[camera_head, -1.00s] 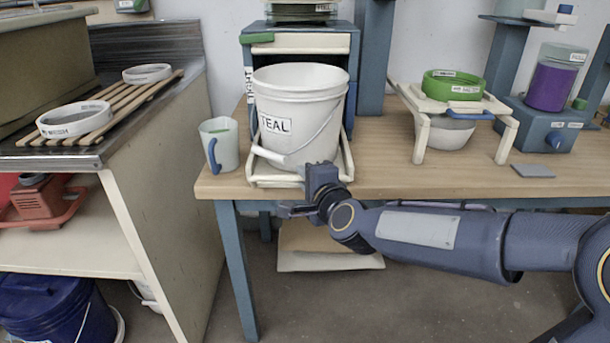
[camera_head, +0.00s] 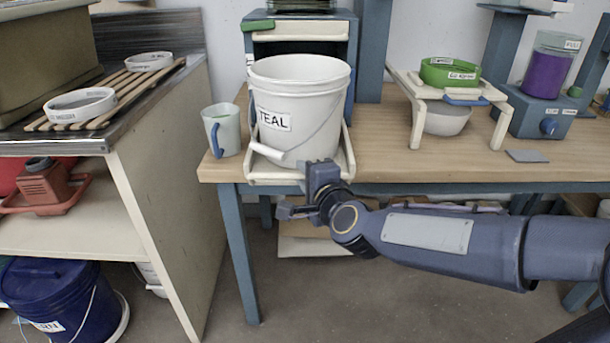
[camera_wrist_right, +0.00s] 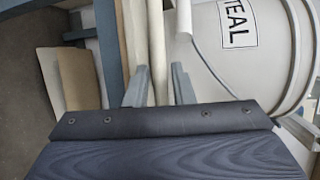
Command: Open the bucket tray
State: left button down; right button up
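The bucket tray (camera_head: 262,176) is a cream frame pulled out of the blue cabinet at the table's front edge. The white bucket labelled TEAL (camera_head: 298,105) stands upright on it, its handle hanging at the front. My right gripper (camera_head: 318,172) is at the tray's front rail, right of its middle. The bucket (camera_wrist_right: 255,50) is beside the fingers there. My left gripper is not in view.
A mug (camera_head: 222,130) stands close to the tray's left side. A cream stand (camera_head: 414,120) with a green ring (camera_head: 449,74) and a bowl (camera_head: 446,120) is to the right. Bare tabletop (camera_head: 380,140) lies between. A slatted rack (camera_head: 120,100) is on the left counter.

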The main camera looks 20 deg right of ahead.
jog(key=shift+s, duration=0.1)
jog(key=shift+s+r, duration=0.2)
jog(key=shift+s, duration=0.1)
jog(key=p+v, duration=0.1)
jog(key=v, duration=0.5)
jog(key=shift+s+p, duration=0.35)
jog(key=shift+s, duration=0.1)
jog(key=shift+d+f, duration=0.1)
